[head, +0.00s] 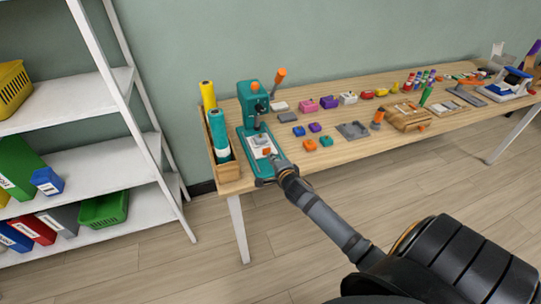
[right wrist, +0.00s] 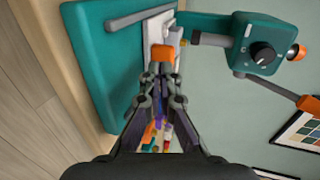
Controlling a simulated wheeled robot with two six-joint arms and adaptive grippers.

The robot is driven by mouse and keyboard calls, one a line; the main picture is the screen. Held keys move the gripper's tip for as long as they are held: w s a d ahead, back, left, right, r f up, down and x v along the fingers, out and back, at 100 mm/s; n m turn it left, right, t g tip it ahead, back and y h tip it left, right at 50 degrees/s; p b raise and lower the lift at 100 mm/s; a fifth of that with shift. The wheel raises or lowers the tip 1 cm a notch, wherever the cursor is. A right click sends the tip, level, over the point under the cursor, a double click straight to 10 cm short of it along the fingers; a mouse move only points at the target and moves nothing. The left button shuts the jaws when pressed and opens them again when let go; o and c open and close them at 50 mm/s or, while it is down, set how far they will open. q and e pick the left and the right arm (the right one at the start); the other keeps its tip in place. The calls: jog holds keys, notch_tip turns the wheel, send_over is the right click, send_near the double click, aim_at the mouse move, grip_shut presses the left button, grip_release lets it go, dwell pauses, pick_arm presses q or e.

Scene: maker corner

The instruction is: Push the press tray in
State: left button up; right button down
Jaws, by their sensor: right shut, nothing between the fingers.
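The teal press (head: 249,97) stands at the left end of the workbench. Its white tray (head: 259,139) lies on the teal base below the press head, with an orange block (head: 267,151) at its near end. In the right wrist view the white tray (right wrist: 152,32) and the orange block (right wrist: 163,53) are straight ahead of the fingertips. My right gripper (head: 276,163) is shut and empty, right at the near side of the orange block. I cannot tell whether the fingertips (right wrist: 162,70) touch it. My left gripper is out of view.
A wooden box (head: 227,171) with teal and yellow rolls stands just left of the press. Small coloured blocks and a grey plate (head: 352,130) lie to its right. A white shelf (head: 75,145) stands at the left. The floor in front is clear.

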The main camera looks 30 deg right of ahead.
aim_at(267, 149)
jog(key=shift+w+d, duration=0.2)
jog(key=shift+w, duration=0.75)
jog(key=w, duration=0.3)
jog(key=shift+w+d+f+b, duration=0.1)
jog(key=shift+w+d+b, duration=0.2)
jog(key=shift+d+b, duration=0.1)
jog(key=shift+r, duration=0.25)
